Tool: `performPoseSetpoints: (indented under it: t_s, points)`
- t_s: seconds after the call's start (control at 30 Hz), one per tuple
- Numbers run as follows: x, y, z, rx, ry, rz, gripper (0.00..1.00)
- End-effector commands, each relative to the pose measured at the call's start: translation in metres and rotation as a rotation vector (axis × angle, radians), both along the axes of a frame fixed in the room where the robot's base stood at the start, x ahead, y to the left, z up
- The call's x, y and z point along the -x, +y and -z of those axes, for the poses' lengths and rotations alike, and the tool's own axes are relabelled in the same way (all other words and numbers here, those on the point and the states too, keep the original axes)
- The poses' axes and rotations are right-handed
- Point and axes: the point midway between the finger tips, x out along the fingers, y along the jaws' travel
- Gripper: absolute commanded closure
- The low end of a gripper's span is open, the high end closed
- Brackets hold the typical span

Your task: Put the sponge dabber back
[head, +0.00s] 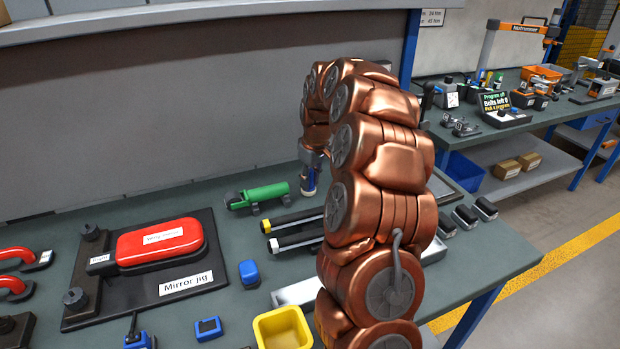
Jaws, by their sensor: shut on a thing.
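My gripper (308,158) is partly hidden behind my copper-coloured arm, near the back of the bench. It points down and is shut on a small upright thing with blue and pale parts, which I take to be the sponge dabber (309,181). The dabber is just right of a green cylindrical tool (262,195). It is too small to tell whether its lower end touches the bench or what is under it.
The mirror jig (190,284) with a red mirror cover (160,243) lies at left. A yellow bin (283,328) and small blue items (249,273) are nearer. My arm hides the tray's middle.

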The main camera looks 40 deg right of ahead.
Motion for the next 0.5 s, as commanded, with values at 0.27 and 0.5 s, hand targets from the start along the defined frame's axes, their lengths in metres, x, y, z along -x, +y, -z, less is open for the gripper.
performPoseSetpoints:
  t_s: [0.27,0.5]
  points:
    - [0.0,0.0001,0.002,0.0,0.0,0.0,0.65]
    - [0.0001,0.0001,0.0019,0.0,0.0,0.0,0.48]
